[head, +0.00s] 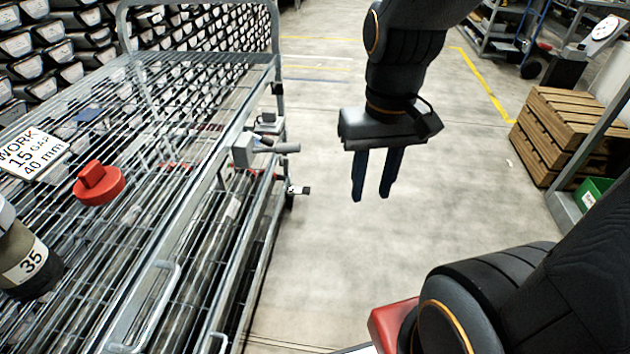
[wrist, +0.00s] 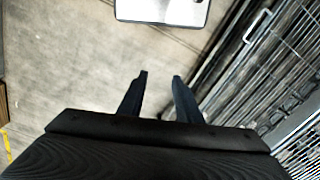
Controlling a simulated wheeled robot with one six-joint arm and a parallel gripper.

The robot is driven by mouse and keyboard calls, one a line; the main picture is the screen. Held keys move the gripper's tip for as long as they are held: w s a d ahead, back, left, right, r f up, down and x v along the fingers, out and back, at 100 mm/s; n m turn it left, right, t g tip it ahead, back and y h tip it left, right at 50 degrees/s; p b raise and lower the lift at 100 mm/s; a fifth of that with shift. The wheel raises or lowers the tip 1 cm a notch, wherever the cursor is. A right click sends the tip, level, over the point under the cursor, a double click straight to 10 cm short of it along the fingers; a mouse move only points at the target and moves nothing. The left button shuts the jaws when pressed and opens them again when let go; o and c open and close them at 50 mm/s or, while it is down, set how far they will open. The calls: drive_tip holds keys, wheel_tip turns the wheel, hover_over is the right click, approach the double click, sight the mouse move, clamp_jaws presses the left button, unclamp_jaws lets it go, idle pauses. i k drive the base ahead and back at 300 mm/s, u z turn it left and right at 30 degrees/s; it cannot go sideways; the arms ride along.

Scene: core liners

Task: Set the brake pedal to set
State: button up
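A wire-mesh cart (head: 170,225) stands on the left in the head view. A small dark pedal-like part (head: 303,190) with a pale piece beside it sticks out low from the cart's right side; it is probably the brake pedal. Its setting is too small to tell. My gripper (head: 372,193) points down over the floor, to the right of the cart and apart from it. Its two fingers are parted with nothing between them, and they also show in the wrist view (wrist: 160,77). I cannot make out the pedal in the wrist view.
A grey fitting with a handle (head: 265,150) juts from the cart's right side above the pedal. Wooden crates (head: 570,130) stand at right. The floor (head: 320,240) between is clear.

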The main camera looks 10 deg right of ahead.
sight(304, 190)
drive_tip(key=k, duration=0.65)
drive_tip(key=z, duration=0.7)
drive_tip(key=i, duration=1.85)
drive_tip(key=u, duration=0.6)
